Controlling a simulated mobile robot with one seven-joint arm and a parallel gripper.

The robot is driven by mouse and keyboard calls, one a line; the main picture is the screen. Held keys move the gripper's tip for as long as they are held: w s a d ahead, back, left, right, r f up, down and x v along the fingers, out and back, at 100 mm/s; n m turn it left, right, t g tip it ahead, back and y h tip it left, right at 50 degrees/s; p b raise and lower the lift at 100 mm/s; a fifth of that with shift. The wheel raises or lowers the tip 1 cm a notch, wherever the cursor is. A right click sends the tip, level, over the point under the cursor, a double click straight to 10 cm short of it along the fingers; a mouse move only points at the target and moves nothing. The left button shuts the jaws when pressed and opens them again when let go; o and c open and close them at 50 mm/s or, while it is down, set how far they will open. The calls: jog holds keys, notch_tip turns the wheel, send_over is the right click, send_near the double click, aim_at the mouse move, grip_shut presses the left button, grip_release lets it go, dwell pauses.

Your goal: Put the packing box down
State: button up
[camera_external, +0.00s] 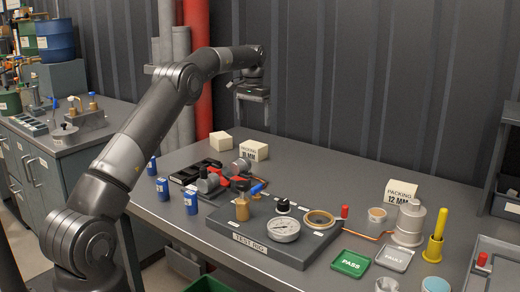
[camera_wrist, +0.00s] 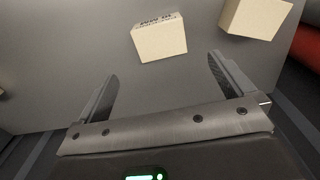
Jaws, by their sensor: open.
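A cream packing box (camera_external: 253,151) with a black label stands on the bench near the back wall, below my gripper. In the wrist view this labelled box (camera_wrist: 160,40) lies just beyond the fingertips, apart from them. A second cream box (camera_external: 220,141) stands to its left, and also shows in the wrist view (camera_wrist: 255,17) at the top right. A third box (camera_external: 401,191), marked PACKING 12 MM, stands at the right of the bench. My gripper (camera_external: 253,117) is open and empty, raised above the bench; its two fingers (camera_wrist: 162,68) are spread apart in the wrist view.
Blue cans (camera_external: 191,202) stand at left. Red and grey pipes run up the wall behind. Bench right of the labelled box is clear.

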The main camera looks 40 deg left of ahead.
jog(key=s+d+r+t, duration=0.2)
jog(key=s+d+r, duration=0.3)
jog(key=s+r, duration=0.55)
jog(key=s+d+r+t, duration=0.1)
jog(key=s+d+r, duration=0.5)
jog(key=s, duration=0.7)
jog(key=s+d+f+t, duration=0.1)
jog(key=s+f, duration=0.1)
jog(key=s, duration=0.6)
jog(key=s+d+f, duration=0.1)
jog(key=s+f, duration=0.2)
jog(key=s, duration=0.6)
jog(key=s+d+f+t, duration=0.1)
jog(key=s+d+f, duration=0.1)
jog(key=s, duration=0.7)
jog(key=shift+s+f+t, duration=0.25)
jog(key=shift+f+t, duration=0.05)
jog(key=shift+f, duration=0.45)
jog(key=shift+r, duration=0.1)
